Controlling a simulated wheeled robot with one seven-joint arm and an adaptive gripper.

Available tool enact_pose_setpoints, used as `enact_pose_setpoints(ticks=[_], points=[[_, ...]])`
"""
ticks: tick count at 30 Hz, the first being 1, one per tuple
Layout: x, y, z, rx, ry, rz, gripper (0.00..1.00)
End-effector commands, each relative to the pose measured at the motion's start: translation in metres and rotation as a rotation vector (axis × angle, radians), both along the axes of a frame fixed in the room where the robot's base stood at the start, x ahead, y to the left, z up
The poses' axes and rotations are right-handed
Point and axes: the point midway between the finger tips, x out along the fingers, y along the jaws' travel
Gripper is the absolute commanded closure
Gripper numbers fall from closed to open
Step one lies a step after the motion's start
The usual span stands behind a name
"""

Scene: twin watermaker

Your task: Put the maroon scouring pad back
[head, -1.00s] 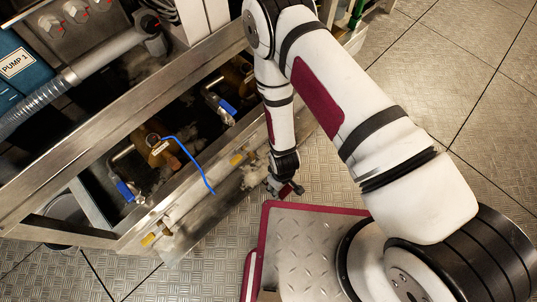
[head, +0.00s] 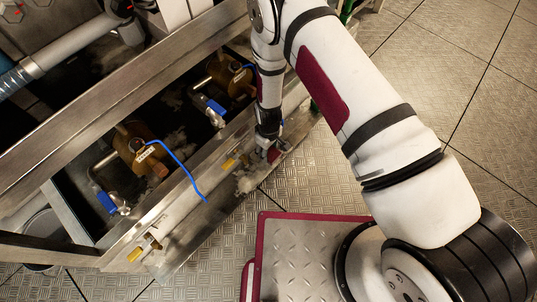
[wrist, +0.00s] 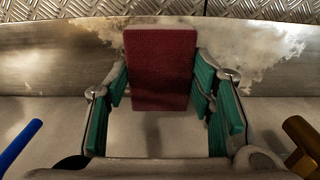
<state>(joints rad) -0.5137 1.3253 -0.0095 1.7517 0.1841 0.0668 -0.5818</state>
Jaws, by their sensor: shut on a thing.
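The maroon scouring pad (wrist: 160,68) is a flat dark-red block, upright in the wrist view between the teal-lined fingers of my gripper (wrist: 163,90). The fingers are shut on its two sides. In the head view my gripper (head: 268,143) is low over the metal ledge (head: 205,212) along the front of the machine frame, and the pad (head: 273,156) shows as a small red patch at its tip. A pale stained metal surface lies beyond and below the pad in the wrist view. I cannot tell whether the pad touches it.
Yellow-handled fittings (head: 137,252) and pale crust (head: 247,182) are on the front face. Open tread-plate floor lies to the right.

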Motion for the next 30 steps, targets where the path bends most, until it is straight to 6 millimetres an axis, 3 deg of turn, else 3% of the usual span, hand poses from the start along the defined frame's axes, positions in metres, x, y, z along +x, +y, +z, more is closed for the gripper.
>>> enact_pose_setpoints(ticks=[7, 19, 20, 22, 30], points=[[-0.001, 0.000, -0.031, -0.001, 0.001, -0.001, 0.77], [-0.001, 0.000, -0.034, 0.000, 0.000, -0.001, 0.77], [0.000, 0.000, -0.034, 0.000, 0.000, -0.001, 0.46], [0.000, 0.000, -0.033, 0.000, 0.000, -0.001, 0.31], [-0.001, 0.000, -0.033, 0.000, 0.000, -0.001, 0.31]])
